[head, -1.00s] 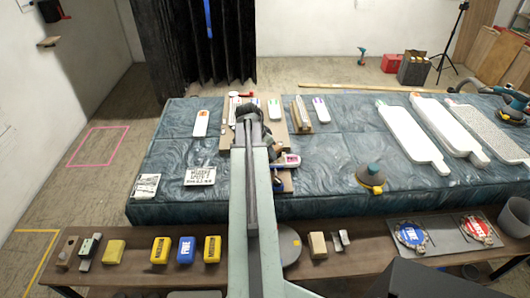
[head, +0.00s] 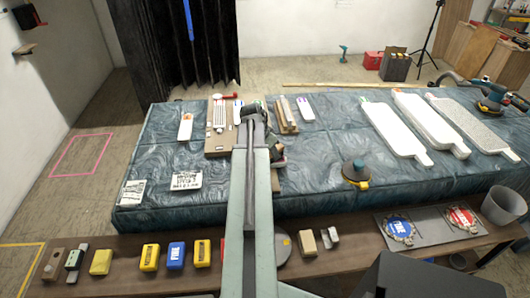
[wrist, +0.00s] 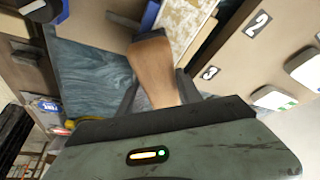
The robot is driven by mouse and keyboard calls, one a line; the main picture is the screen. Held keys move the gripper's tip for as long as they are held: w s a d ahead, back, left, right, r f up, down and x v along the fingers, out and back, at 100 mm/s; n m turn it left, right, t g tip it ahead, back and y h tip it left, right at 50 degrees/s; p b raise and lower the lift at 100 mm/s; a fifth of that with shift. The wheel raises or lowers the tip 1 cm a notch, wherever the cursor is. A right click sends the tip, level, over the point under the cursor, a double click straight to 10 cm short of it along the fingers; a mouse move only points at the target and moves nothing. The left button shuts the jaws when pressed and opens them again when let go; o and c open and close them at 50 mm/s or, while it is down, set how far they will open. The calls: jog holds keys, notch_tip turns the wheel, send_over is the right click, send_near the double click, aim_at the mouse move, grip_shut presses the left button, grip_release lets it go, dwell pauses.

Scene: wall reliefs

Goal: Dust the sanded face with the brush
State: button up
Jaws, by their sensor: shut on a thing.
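In the wrist view my gripper (wrist: 156,84) is shut on the brush (wrist: 152,66), around its brown wooden handle. The brush's dark end points up and away from me; its bristles are hard to make out. A mottled tan and white face (wrist: 186,20) lies just beyond and right of the brush end, which looks close to it. I cannot tell whether they touch, or whether this is the sanded face.
A blue-covered table (head: 320,150) carries long white pieces (head: 390,130) on the right and a sander (head: 355,174) in the middle. A wooden bench (head: 130,278) in front holds several blocks and a grey bucket (head: 504,205). The table's middle right is fairly clear.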

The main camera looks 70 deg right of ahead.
jog(key=shift+a, duration=0.1)
jog(key=shift+w+a, duration=0.4)
jog(key=shift+w, duration=0.35)
jog(key=shift+w+a, duration=0.35)
jog(key=shift+w, duration=0.4)
jog(key=shift+w+a, duration=0.55)
jog(key=shift+w, duration=0.45)
jog(key=shift+w+a, duration=0.55)
jog(key=shift+w, duration=0.45)
jog(key=shift+w+a, duration=0.55)
jog(key=shift+w, duration=0.45)
jog(key=shift+w+a, duration=0.45)
jog(key=shift+w, duration=0.3)
jog(key=shift+w+a, duration=0.4)
jog(key=shift+w, duration=0.3)
